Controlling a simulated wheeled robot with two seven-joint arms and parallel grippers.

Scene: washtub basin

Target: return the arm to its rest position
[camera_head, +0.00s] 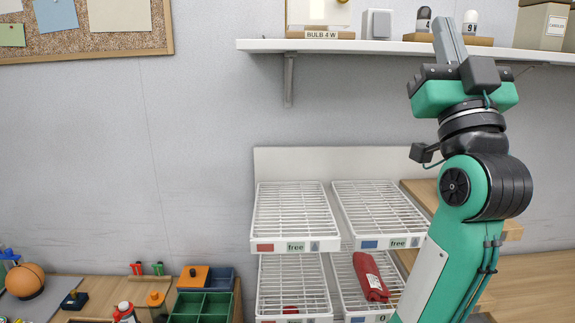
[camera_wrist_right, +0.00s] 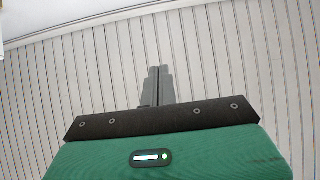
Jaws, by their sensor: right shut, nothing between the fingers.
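My right arm rises at the right of the head view, with its right gripper (camera_head: 449,40) pointing up in front of the wall shelf. In the right wrist view the same gripper (camera_wrist_right: 157,85) has its two grey fingers together and nothing between them. Behind it there is only a pale ribbed surface. My left arm and left gripper do not show in either view.
A wall shelf (camera_head: 340,46) with boxes and bulbs is behind the gripper. White wire racks (camera_head: 292,214) stand left of my arm; a red packet (camera_head: 369,276) lies on a lower one. A green divided tray (camera_head: 201,305) and an orange ball (camera_head: 25,280) are at lower left.

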